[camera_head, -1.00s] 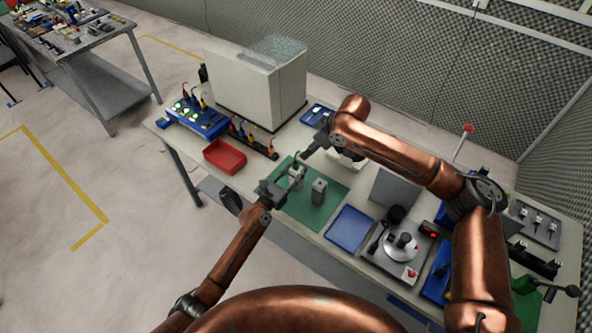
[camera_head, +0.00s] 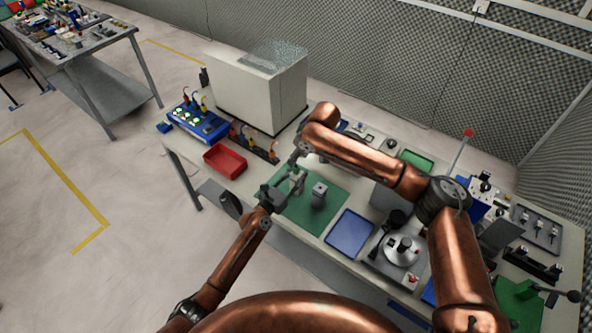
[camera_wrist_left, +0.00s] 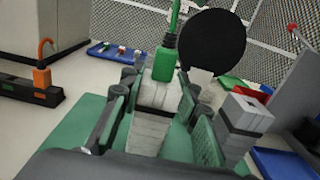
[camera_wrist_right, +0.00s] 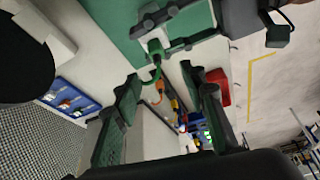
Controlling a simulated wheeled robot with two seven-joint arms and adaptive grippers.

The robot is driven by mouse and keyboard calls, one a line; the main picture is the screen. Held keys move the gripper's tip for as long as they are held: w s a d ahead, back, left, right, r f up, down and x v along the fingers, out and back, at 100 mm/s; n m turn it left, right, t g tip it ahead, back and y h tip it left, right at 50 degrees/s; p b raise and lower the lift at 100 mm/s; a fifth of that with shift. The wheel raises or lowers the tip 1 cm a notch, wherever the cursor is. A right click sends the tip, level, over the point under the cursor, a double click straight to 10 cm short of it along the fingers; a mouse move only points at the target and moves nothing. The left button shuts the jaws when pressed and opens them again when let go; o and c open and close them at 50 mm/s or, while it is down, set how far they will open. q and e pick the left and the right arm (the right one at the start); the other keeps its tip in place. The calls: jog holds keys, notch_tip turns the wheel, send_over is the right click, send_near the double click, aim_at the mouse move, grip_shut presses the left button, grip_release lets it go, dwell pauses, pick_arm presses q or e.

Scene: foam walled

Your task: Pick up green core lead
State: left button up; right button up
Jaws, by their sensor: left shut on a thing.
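The green lead's plug (camera_wrist_left: 163,58) stands upright at the top of a pale grey block (camera_wrist_left: 153,98) in the left wrist view. My left gripper (camera_head: 284,189) is shut on that block, low over the green mat (camera_head: 322,220). The right wrist view shows the green lead (camera_wrist_right: 178,45) beyond the fingertips, its thin cable curving away. My right gripper (camera_wrist_right: 160,88) is open and empty; in the head view it (camera_head: 297,157) hangs just behind the left one. A second grey block (camera_head: 319,194) stands on the mat, to the right.
A red bin (camera_head: 225,160) lies left of the mat and a blue tray (camera_head: 349,231) to its right. A blue unit with leads (camera_head: 198,120) and a large pale box (camera_head: 262,85) stand behind.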

aim_at(296, 167)
pick_arm(q)
jog(key=shift+a, duration=0.1)
pick_arm(e)
jog(key=shift+x, duration=3.45)
jog(key=shift+s+d, duration=0.15)
jog(key=shift+c, duration=0.2)
grip_shut()
notch_tip(296, 167, up, 10)
